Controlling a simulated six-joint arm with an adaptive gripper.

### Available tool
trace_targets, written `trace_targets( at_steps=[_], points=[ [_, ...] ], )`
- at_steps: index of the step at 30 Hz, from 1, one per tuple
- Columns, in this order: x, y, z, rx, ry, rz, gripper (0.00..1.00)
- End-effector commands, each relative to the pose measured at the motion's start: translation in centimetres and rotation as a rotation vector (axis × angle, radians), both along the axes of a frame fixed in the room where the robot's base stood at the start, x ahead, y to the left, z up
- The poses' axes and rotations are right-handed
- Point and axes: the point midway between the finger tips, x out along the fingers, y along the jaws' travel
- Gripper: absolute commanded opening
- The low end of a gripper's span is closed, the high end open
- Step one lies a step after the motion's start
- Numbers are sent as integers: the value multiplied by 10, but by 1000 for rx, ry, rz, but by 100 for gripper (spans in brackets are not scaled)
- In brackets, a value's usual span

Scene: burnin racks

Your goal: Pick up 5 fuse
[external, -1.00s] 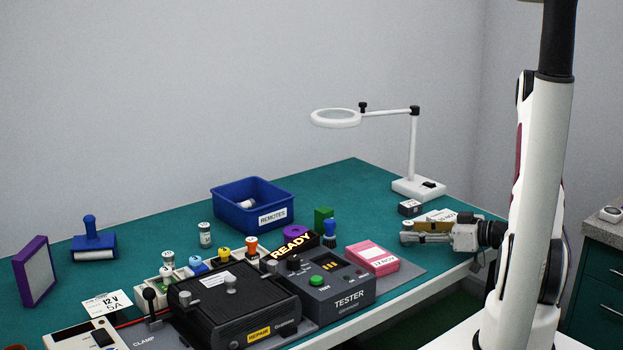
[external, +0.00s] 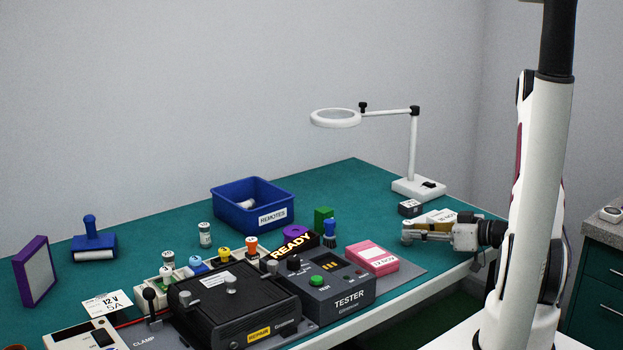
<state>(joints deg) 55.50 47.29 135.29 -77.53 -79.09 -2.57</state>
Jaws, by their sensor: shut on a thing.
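My gripper (external: 411,233) is low over the right end of the green bench, lying almost level and pointing left. Its fingers are shut on a small item between them. The fingers hide most of this item, and I cannot make out whether it is a fuse. A yellow-brown thing (external: 438,225) shows just behind the fingers. A small dark box with a white label (external: 410,207) and a pale flat piece (external: 437,216) lie behind the gripper. No fuse marked 5 can be read. A white card (external: 107,303) at the left reads 12 V and 5A.
A pink box (external: 372,258) and the dark tester (external: 330,286) stand left of my gripper. The magnifier lamp's base (external: 419,188) stands behind it. A blue bin (external: 235,219) labelled REMOTES is farther left. Bare green bench (external: 345,200) lies between bin and lamp.

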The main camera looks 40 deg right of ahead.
Motion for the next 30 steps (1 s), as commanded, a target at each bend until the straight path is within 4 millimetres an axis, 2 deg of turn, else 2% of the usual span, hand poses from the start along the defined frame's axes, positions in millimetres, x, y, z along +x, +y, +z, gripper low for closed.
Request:
trace_targets(
  at_steps=[11, 30],
  points=[
    [0, 0, 22, -3, -1, 0, 0],
    [0, 0, 86, -2, -1, -1, 0]
  ],
)
